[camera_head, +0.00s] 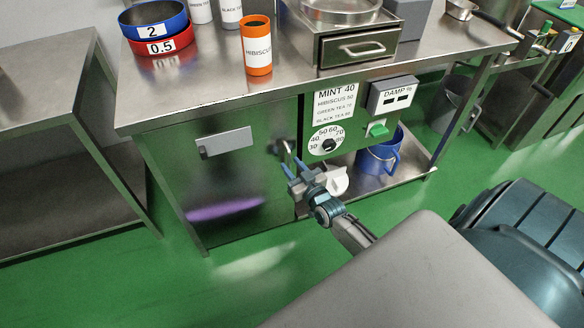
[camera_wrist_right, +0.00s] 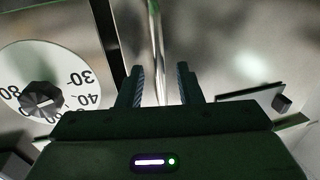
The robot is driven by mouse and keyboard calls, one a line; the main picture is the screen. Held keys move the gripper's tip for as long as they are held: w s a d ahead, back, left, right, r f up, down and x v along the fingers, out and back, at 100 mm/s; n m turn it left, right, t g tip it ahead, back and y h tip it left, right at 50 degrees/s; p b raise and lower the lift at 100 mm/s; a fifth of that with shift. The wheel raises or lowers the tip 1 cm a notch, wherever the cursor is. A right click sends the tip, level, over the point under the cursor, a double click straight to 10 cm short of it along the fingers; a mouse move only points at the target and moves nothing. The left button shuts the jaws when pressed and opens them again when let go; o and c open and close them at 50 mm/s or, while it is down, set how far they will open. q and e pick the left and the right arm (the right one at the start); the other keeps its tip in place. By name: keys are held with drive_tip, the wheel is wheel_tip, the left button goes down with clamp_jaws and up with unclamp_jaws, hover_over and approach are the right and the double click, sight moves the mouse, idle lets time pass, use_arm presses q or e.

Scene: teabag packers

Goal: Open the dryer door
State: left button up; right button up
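The dryer door (camera_head: 225,180) is a steel panel under the counter and appears closed. A vertical bar handle (camera_head: 287,152) stands near its right edge, and also shows in the right wrist view (camera_wrist_right: 157,45). My right gripper (camera_head: 290,166) is at the handle, fingers pointing toward the door. In the right wrist view my right gripper (camera_wrist_right: 160,84) is open, and the handle bar runs down into the gap between its two fingers. I cannot tell whether either finger touches the bar. My left gripper is not in view.
A dial (camera_head: 326,141), a green switch (camera_head: 378,130) and a label panel (camera_head: 336,100) sit right of the door. A blue bucket (camera_head: 378,155) stands on the lower shelf. Green floor (camera_head: 250,265) in front of the door is clear. A steel table (camera_head: 45,105) stands left.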

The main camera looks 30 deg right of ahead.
drive_tip(key=shift+w, duration=0.3)
clamp_jaws()
